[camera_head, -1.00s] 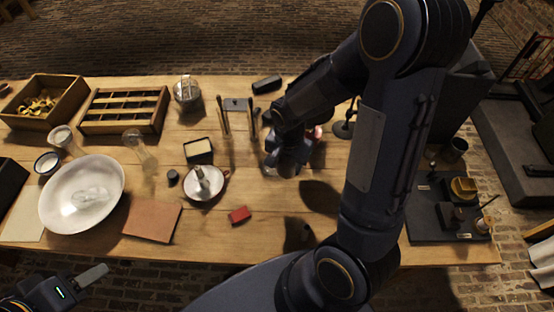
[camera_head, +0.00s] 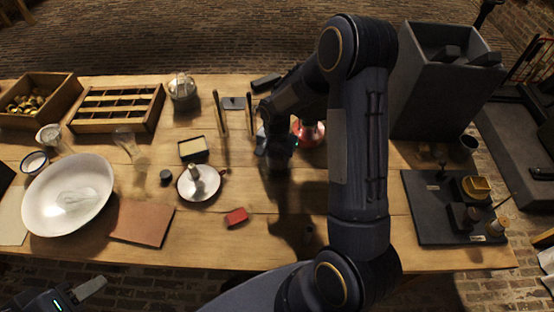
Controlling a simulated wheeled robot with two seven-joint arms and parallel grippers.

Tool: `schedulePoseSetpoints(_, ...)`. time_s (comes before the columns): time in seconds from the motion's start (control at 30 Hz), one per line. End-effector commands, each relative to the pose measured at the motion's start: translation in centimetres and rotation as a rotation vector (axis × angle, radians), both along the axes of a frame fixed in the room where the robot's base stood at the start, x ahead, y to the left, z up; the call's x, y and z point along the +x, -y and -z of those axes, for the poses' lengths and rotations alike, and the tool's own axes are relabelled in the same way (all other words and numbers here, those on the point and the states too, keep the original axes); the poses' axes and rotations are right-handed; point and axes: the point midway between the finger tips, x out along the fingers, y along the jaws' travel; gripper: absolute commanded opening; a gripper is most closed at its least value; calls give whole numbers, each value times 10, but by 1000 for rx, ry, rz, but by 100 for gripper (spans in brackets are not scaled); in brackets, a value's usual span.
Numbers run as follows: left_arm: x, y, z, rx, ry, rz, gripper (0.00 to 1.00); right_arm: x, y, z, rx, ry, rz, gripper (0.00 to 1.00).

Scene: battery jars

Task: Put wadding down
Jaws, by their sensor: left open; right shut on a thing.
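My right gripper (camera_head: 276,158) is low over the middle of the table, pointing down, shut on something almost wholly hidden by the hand. I take it to be the wadding, but its shape cannot be made out. A small pale patch shows at the hand's left edge; I cannot tell what it is. My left gripper (camera_head: 92,288) is open and empty off the table's front edge at the lower left. The table (camera_head: 310,255) lies under the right gripper.
A red-based vessel (camera_head: 307,133) stands right behind the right gripper. Two upright rods (camera_head: 220,115) stand to its left. A black tray (camera_head: 425,215) is at right.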

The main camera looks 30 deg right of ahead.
Motion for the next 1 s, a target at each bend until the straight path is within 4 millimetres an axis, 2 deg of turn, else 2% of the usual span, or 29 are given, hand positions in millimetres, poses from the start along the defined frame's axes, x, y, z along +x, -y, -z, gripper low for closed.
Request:
schedulePoseSetpoints(0.3, 0, 0, 3, 0, 1, 0, 47, 0, 0, 3, 0, 1, 1, 18)
schedulePoseSetpoints(0.33, 0, 0, 3, 0, 1, 0, 47, 0, 0, 2, 0, 1, 1, 44)
schedulePoseSetpoints(0.4, 0, 0, 2, 0, 1, 0, 47, 0, 0, 1, 0, 1, 1, 52)
schedulePoseSetpoints(0.77, 0, 0, -2, 0, 1, 0, 47, 0, 0, -3, 0, 1, 1, 52)
schedulePoseSetpoints(0.87, 0, 0, -9, 0, 1, 0, 47, 0, 0, -11, 0, 3, 0, 52)
schedulePoseSetpoints(1.0, 0, 0, -24, 0, 1, 0, 47, 1, 0, -34, -1, 4, 1, 52)
